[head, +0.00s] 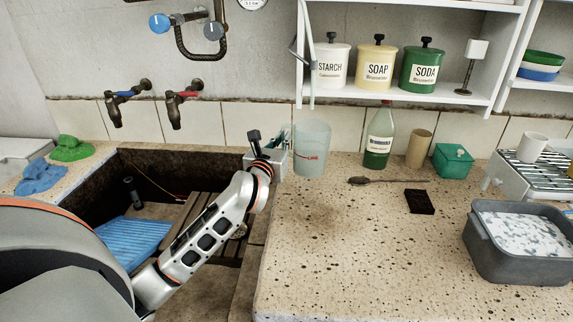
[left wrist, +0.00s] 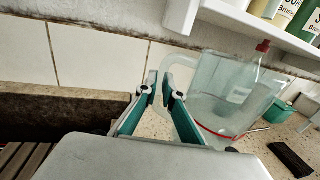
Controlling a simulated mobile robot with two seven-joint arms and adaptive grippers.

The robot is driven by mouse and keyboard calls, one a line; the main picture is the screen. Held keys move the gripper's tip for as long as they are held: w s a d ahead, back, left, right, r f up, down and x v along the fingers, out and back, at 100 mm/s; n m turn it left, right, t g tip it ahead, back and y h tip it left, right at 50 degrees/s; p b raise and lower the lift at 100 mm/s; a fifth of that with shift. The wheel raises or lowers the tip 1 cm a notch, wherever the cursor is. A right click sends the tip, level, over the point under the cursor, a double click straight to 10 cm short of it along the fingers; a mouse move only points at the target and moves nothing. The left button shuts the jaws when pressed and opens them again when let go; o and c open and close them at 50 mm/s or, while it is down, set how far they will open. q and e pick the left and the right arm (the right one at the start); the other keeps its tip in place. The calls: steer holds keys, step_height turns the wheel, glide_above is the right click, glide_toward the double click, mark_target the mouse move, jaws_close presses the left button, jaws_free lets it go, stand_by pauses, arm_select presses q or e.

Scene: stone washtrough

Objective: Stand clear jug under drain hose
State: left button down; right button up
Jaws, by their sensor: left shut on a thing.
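The clear jug (head: 313,150) has a red line round it and looks upright at the back left of the stone counter, beside the trough. In the left wrist view the jug (left wrist: 222,100) fills the right side, its handle between my fingers. My left gripper (head: 286,148) reaches over the trough to the jug's left side. In the left wrist view its teal-lined fingers (left wrist: 161,94) are shut on the jug handle. I cannot tell whether the jug's base touches the counter. My right gripper is out of view.
Behind the jug hangs a white shelf (head: 398,97). A green bottle (head: 379,145), brown cup (head: 419,148) and green box (head: 453,160) stand right of it. The stone trough (head: 205,162) holds slats and a blue washboard (head: 135,240). The counter (head: 340,260) is clear in front.

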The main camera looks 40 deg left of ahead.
arm_select(q)
step_height(320, 180, down, 3)
steer(key=shift+f+b, duration=0.2)
steer(key=shift+b, duration=0.1)
step_height(320, 180, down, 4)
steer(key=shift+r+b, duration=0.1)
steer(key=shift+b, duration=0.45)
steer(key=c, duration=2.2)
jaws_free()
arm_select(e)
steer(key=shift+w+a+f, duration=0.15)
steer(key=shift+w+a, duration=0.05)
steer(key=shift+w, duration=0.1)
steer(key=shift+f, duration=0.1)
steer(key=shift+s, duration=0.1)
